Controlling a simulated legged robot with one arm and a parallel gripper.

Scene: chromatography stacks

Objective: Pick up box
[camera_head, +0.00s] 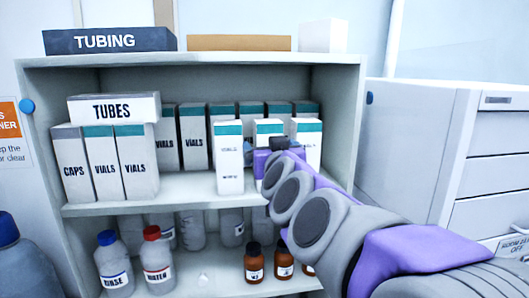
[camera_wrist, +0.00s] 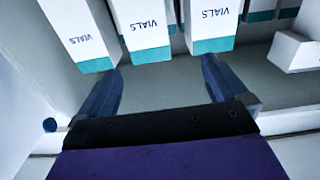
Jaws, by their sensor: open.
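Several white boxes with teal bands stand on the upper shelf. A front box (camera_head: 229,160) stands left of my gripper (camera_head: 273,147); two more, a middle box (camera_head: 268,130) and a right box (camera_head: 306,142), stand near it, partly hidden by it and my arm. In the wrist view, my gripper (camera_wrist: 162,65) is open, with a vials box (camera_wrist: 140,28) ahead of the gap between the fingers. Another vials box (camera_wrist: 213,25) is ahead of the right finger, and one more (camera_wrist: 75,32) is ahead of the left. I see nothing between the fingers. Which box is meant cannot be told.
At left, a tubes box (camera_head: 113,107) lies across caps and vials boxes. The lower shelf holds bottles, including a red-capped one (camera_head: 157,262) and brown ones (camera_head: 254,264). The shelf unit's right side panel (camera_head: 344,130) and a drawer cabinet (camera_head: 415,140) are to the right.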

